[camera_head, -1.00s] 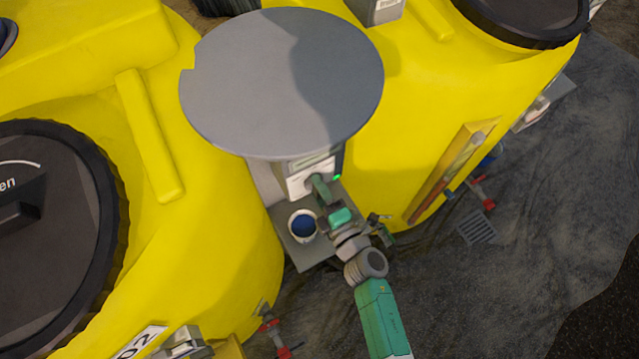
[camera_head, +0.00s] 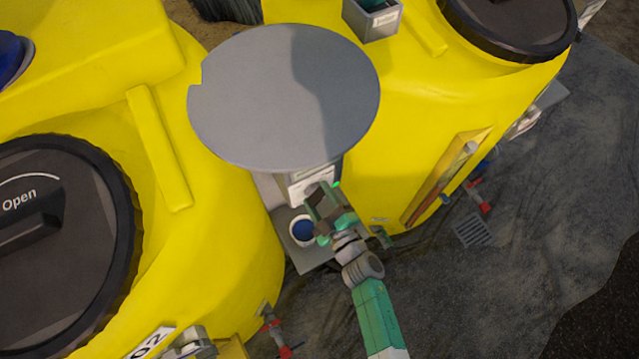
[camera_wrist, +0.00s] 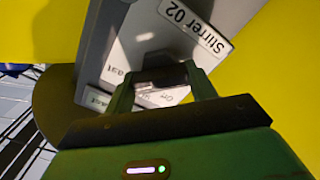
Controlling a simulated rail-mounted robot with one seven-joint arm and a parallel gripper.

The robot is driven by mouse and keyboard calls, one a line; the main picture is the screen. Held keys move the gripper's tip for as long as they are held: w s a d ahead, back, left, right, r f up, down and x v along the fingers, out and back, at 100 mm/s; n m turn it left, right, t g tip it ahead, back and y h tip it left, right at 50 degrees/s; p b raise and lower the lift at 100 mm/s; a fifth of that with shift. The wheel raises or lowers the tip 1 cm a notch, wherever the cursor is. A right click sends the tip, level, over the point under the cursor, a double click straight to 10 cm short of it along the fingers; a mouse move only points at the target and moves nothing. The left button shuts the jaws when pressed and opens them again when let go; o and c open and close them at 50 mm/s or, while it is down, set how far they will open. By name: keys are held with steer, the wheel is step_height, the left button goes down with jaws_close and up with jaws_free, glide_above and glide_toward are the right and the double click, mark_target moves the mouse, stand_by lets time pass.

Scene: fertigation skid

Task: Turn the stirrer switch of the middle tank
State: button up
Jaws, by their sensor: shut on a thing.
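A light grey switch box (camera_head: 311,186) stands below a round grey plate, between two yellow tanks. In the wrist view a label (camera_wrist: 194,27) on the box reads "Stirrer 02". My gripper (camera_head: 322,196) is at the front of the box. In the wrist view my gripper (camera_wrist: 159,80) has its green fingers on either side of a dark switch knob (camera_wrist: 162,75) and is shut on it. The knob's exact angle is hard to tell, and the small text around it is partly hidden. A tank plate (camera_head: 151,343) at lower left ends in "02".
The round grey plate (camera_head: 285,95) overhangs the box. A white cup with blue inside (camera_head: 302,231) stands on a grey shelf (camera_head: 310,258) just left of my gripper. Yellow tanks (camera_head: 215,255) flank the box closely. The dark floor at right (camera_head: 560,220) is mostly open.

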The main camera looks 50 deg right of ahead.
stand_by(0.4)
steer(key=o, duration=1)
steer(key=v, duration=0.7)
steer(key=shift+s+a+r, duration=0.1)
steer(key=shift+s+a, duration=0.05)
steer(key=shift+s, duration=0.2)
